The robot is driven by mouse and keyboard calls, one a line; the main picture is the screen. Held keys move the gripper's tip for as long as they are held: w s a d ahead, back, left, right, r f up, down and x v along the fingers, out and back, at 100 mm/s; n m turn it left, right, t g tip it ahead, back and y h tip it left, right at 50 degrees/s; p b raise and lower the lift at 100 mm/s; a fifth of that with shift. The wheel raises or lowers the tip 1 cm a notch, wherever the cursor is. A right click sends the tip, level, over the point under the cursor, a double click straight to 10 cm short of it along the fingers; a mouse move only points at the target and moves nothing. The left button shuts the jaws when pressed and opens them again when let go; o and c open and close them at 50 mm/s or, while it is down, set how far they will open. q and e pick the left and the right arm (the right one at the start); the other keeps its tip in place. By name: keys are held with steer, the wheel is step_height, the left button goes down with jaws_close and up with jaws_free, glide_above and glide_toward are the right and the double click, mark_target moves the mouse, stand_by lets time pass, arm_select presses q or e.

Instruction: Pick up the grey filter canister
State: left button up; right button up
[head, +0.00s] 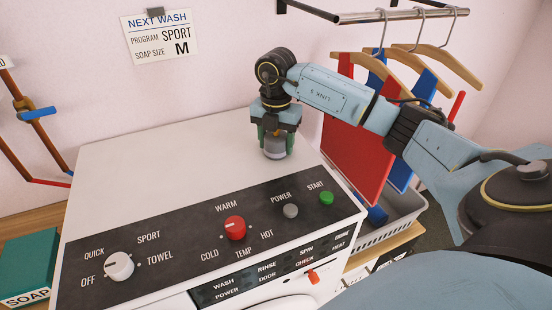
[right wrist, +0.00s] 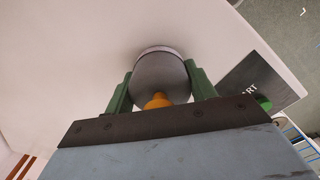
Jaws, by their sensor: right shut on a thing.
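The grey filter canister (head: 275,146) stands upright on top of the white washing machine (head: 150,150), near the back right. In the right wrist view the canister (right wrist: 160,76) shows as a grey round top with an orange knob (right wrist: 158,100). My right gripper (head: 275,144) comes down over it from above. Its green fingers, also in the right wrist view (right wrist: 160,85), are shut on the canister's two sides. I cannot tell whether the canister's base touches the machine top. My left gripper is not in view.
The machine's black control panel (head: 190,262) with knobs lies in front. Clothes on hangers, one a red garment (head: 350,140), hang at the right above a grey basket (head: 392,228). A green soap box (head: 30,262) stands at the left. The machine top left of the canister is clear.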

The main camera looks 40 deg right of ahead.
steer(key=shift+r, duration=0.1)
step_height(320, 180, up, 10)
steer(key=shift+r, duration=0.1)
step_height(320, 180, up, 8)
steer(key=p, duration=0.2)
stand_by(0.4)
steer(key=shift+f, duration=0.2)
